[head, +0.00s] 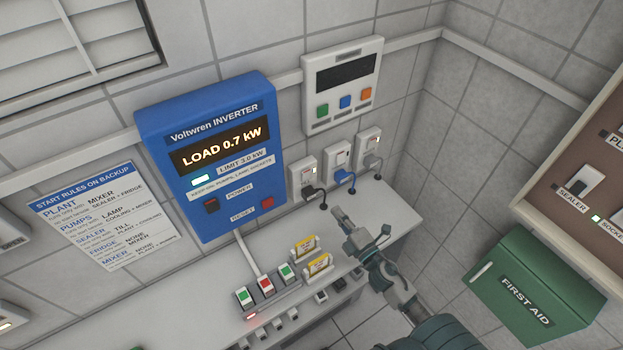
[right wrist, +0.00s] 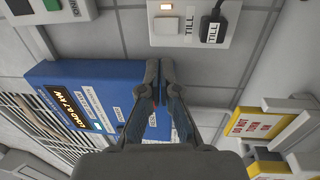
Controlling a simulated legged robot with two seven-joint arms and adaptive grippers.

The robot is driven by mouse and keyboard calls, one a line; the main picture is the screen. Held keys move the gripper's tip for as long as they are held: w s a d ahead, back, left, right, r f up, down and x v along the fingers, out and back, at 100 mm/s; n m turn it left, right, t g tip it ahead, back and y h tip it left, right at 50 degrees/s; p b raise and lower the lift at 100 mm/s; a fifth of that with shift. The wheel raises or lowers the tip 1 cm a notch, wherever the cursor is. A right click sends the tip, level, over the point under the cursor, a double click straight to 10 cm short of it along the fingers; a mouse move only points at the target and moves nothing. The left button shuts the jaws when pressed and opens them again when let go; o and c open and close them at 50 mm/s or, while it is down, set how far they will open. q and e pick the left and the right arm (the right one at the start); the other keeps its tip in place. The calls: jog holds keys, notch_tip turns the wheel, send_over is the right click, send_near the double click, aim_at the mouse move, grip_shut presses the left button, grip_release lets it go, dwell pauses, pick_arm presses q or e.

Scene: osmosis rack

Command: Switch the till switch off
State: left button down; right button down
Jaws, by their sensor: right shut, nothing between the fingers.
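The white till socket (head: 303,178) is the leftmost of three sockets on the wall, with a black plug in its lower part. My left gripper is not in view.
The blue inverter (head: 212,150) reads LOAD 0.7 kW, left of the sockets. Sockets with a blue plug (head: 345,176) and a grey plug (head: 373,161) stand to the right. Yellow tags (head: 306,248) and a switch row are on the counter below. A green first aid box (head: 532,293) is at right.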

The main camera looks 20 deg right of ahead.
aim_at(309, 173)
jog(key=w+p, duration=0.1)
jog(key=w, duration=0.3)
jog(key=w+a+r+p, duration=0.1)
jog(key=w, duration=0.3)
jog(key=w+p, duration=0.1)
jog(key=w, duration=0.4)
jog(key=shift+a+r, duration=0.25)
jog(key=shift+r, duration=0.05)
jog(key=shift+w+a, duration=0.15)
jog(key=shift+w, duration=0.25)
jog(key=shift+w+r, duration=0.1)
jog(key=shift+w, duration=0.1)
